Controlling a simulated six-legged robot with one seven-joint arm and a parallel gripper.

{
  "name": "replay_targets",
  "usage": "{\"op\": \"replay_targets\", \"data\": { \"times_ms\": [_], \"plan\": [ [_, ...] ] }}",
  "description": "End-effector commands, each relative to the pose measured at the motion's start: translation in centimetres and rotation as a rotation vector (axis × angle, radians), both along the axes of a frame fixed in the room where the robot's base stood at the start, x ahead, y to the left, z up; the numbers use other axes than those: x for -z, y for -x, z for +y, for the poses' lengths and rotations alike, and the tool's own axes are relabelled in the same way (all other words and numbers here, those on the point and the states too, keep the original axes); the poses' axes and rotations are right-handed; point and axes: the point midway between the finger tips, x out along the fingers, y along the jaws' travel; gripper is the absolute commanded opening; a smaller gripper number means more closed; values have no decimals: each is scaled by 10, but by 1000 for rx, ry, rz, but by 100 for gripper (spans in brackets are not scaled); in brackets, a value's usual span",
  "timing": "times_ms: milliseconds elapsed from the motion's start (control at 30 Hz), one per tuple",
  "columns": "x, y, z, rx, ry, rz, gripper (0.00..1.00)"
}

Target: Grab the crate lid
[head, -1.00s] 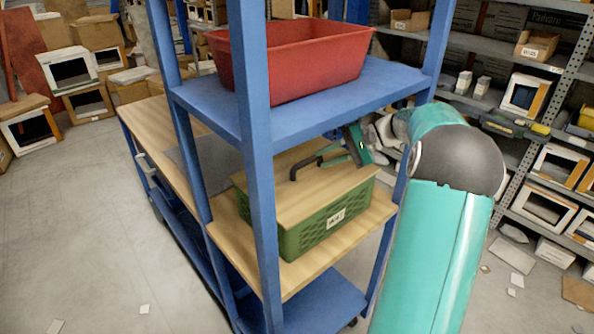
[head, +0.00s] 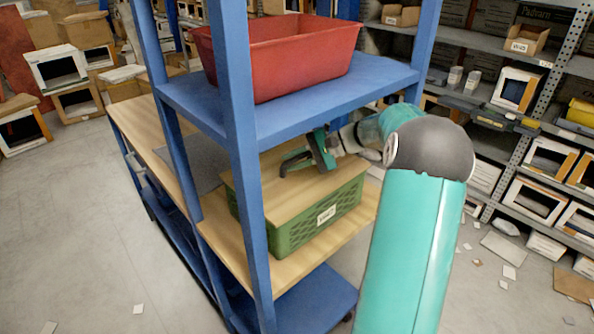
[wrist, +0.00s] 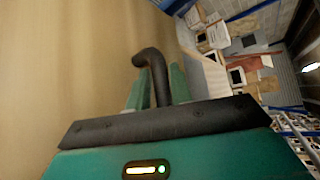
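The crate lid (head: 262,194) is a flat light-wood board lying on a green crate (head: 312,224). In the wrist view the lid (wrist: 70,60) fills the left side. Its dark bent handle (wrist: 151,62) stands up between my two teal fingers. In the head view my gripper (head: 296,160) is over the lid at the handle, which the fingers mostly hide. My gripper (wrist: 158,88) looks open, with its fingers on either side of the handle and no clear grip on it.
The crate stands on the wooden deck (head: 222,235) of a blue rack. A blue shelf (head: 330,92) with a red bin (head: 300,60) is just above my gripper. Blue posts (head: 240,150) stand in front. Grey shelving (head: 520,150) with boxes is at right.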

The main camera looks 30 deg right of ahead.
Motion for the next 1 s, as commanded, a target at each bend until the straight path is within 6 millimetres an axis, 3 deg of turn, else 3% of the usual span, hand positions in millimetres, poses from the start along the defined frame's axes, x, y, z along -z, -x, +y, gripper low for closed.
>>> {"op": "replay_targets", "data": {
  "times_ms": [133, 233, 267, 667, 867, 1000],
  "plan": [
    [0, -1, 0, -1, 0, -1, 22],
    [0, -2, -1, -2, 0, 0, 2],
    [0, -2, -1, -2, 0, 0, 0],
    [-3, -2, -1, -2, 1, -2, 0],
    [-18, -1, -1, -2, 2, -4, 0],
    [-16, 21, -4, 0, 0, -1, 0]
  ]
}}
